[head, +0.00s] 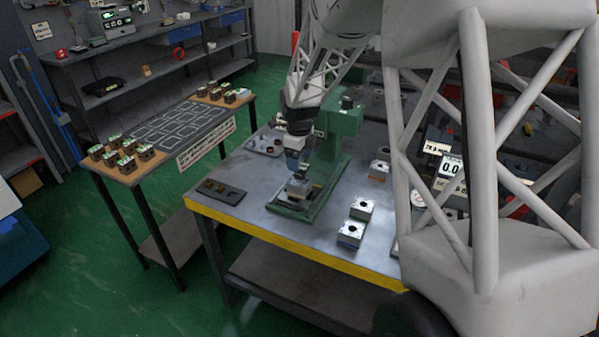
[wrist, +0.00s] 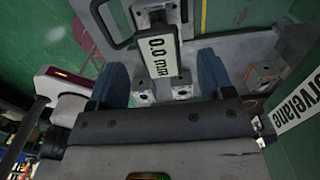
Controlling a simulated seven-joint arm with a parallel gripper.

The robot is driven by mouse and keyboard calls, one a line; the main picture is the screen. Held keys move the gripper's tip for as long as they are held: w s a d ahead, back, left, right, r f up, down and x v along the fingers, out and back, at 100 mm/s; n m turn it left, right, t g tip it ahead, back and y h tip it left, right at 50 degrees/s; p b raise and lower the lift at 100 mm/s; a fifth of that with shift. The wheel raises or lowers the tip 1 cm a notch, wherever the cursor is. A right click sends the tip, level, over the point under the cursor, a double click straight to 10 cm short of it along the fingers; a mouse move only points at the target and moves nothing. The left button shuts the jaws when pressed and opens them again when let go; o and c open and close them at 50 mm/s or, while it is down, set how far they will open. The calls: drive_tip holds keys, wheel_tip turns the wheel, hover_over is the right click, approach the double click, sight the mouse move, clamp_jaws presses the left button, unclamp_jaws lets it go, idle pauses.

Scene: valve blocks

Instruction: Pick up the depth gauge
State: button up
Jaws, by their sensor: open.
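The depth gauge (wrist: 163,58), with a white display strip reading "0.0 mm" and a dark frame, shows in the wrist view. It appears in line with the space between the two blue fingers of my gripper (wrist: 161,68). The fingers are apart, and I cannot tell how far the gauge is beyond them or whether they touch it. In the head view my gripper (head: 297,157) is small and partly hidden, in front of the green press (head: 342,128). I cannot make out the gauge clearly there.
Two metal blocks (head: 361,208) (head: 350,234) stand near the yellow front edge of the workbench (head: 270,253). A dark tray (head: 219,191) lies left of the press. A readout showing "0.0" (head: 452,165) stands behind my arm. A side table (head: 178,128) holds several blocks.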

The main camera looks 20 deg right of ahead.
drive_tip(key=shift+d+f, duration=0.1)
drive_tip(key=shift+f, duration=2.5)
drive_tip(key=c, duration=1.2)
drive_tip(key=shift+o, duration=0.2)
drive_tip(key=shift+r, duration=0.15)
drive_tip(key=shift+r, duration=0.8)
drive_tip(key=shift+s+r, duration=0.2)
drive_tip(key=shift+r, duration=0.75)
drive_tip(key=s+a+r, duration=0.1)
drive_tip(key=s+a, duration=0.1)
drive_tip(key=s, duration=1.3)
drive_tip(key=shift+s, duration=0.25)
drive_tip(key=shift+r, duration=0.1)
